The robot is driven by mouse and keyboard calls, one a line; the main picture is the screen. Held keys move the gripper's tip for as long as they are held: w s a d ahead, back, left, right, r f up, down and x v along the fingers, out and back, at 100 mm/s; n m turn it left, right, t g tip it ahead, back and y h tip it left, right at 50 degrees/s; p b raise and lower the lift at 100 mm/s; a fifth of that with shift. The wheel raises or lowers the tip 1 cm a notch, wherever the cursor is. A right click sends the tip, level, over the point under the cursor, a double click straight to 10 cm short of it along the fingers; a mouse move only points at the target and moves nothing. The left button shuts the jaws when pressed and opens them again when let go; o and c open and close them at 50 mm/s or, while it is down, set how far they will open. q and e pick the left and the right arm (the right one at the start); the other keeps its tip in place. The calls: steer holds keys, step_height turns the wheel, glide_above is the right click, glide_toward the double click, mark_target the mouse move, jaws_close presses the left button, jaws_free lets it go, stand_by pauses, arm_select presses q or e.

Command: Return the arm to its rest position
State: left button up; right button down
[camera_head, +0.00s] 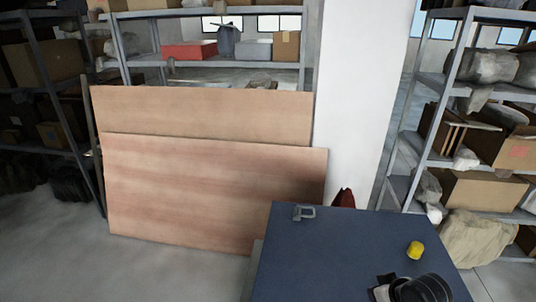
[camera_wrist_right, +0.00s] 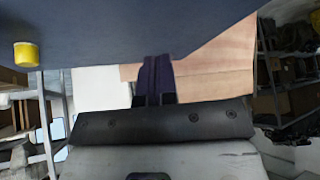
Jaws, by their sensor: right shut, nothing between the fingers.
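My right gripper (camera_head: 384,281) shows at the bottom right of the head view, over the near part of the blue tabletop (camera_head: 325,255), with my black wrist beside it. In the right wrist view its dark fingers (camera_wrist_right: 155,72) are together with nothing between them. The blue surface also fills the top of that view (camera_wrist_right: 90,30). My left gripper is in neither view.
A small yellow cylinder (camera_head: 415,250) stands on the tabletop near my right gripper. A grey metal piece (camera_head: 300,213) lies at the table's far left corner. Wooden panels (camera_head: 205,190) lean against a shelf behind. A white pillar (camera_head: 358,90) and a loaded shelf (camera_head: 480,120) stand beyond the table.

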steer(key=s+a+f+t+h, duration=0.1)
steer(key=s+a+t+h, duration=0.25)
steer(key=s, duration=1.25)
steer(key=s+a+f+m+g, duration=0.1)
steer(key=s+f+g, duration=0.2)
steer(key=s+f, duration=0.5)
steer(key=s+a+f+m+g, duration=0.1)
steer(key=s+a+f+g, duration=0.2)
steer(key=s, duration=0.8)
arm_select(q)
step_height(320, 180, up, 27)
steer(key=p, duration=2.7)
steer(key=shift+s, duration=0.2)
arm_select(e)
step_height(320, 180, up, 26)
steer(key=d, duration=0.1)
steer(key=shift+d+y, duration=0.2)
steer(key=shift+y, duration=0.25)
